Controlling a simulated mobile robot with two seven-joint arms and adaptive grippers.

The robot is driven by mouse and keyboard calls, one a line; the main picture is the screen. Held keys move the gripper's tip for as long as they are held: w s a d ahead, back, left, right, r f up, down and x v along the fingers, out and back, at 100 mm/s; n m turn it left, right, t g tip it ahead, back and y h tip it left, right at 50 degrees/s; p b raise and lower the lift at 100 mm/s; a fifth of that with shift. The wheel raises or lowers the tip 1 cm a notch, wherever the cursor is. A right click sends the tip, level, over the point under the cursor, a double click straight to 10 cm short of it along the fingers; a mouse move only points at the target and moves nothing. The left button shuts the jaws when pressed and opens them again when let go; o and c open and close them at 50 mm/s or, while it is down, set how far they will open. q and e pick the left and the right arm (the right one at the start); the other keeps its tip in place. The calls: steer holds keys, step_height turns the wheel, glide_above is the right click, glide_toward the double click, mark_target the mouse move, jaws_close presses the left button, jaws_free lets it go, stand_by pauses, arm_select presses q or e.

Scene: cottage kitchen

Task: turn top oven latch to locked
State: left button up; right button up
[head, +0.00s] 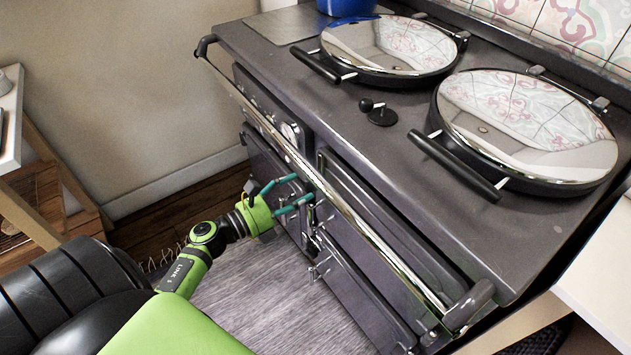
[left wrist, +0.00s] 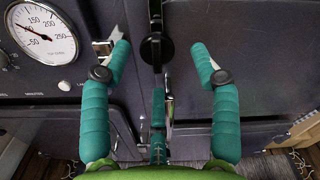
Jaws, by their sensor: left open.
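My left gripper (head: 304,189) is open at the front of the dark range cooker (head: 345,115), below the chrome rail, close to the oven doors. Its teal fingers also show in the left wrist view (left wrist: 160,55). There, a dark upright latch handle (left wrist: 156,48) with a bright metal edge stands between and beyond the two fingertips. I see no finger touching it. A small metal catch (left wrist: 103,47) sits just left of the left fingertip. In the head view the fingers and rail partly hide the latch area. I cannot tell the latch's locked state. My right gripper is not in view.
A chrome rail (head: 350,219) runs along the cooker front above the gripper. A round temperature gauge (left wrist: 42,33) is at upper left in the wrist view. Two round hob lids (head: 392,46) are on top. The floor (head: 255,285) before the cooker is clear.

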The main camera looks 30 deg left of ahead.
mark_target(306, 188)
arm_select(q)
steer(key=x, duration=0.3)
steer(key=shift+w, duration=0.35)
steer(key=shift+w+d, duration=0.15)
steer(key=shift+w, duration=0.15)
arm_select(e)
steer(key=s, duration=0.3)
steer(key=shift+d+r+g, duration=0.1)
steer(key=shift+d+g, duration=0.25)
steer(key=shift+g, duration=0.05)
arm_select(q)
steer(key=c, duration=1.1)
jaws_close()
steer(key=shift+f, duration=0.1)
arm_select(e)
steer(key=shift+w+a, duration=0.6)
arm_select(q)
steer(key=shift+d+p, duration=0.1)
steer(key=shift+p, duration=0.2)
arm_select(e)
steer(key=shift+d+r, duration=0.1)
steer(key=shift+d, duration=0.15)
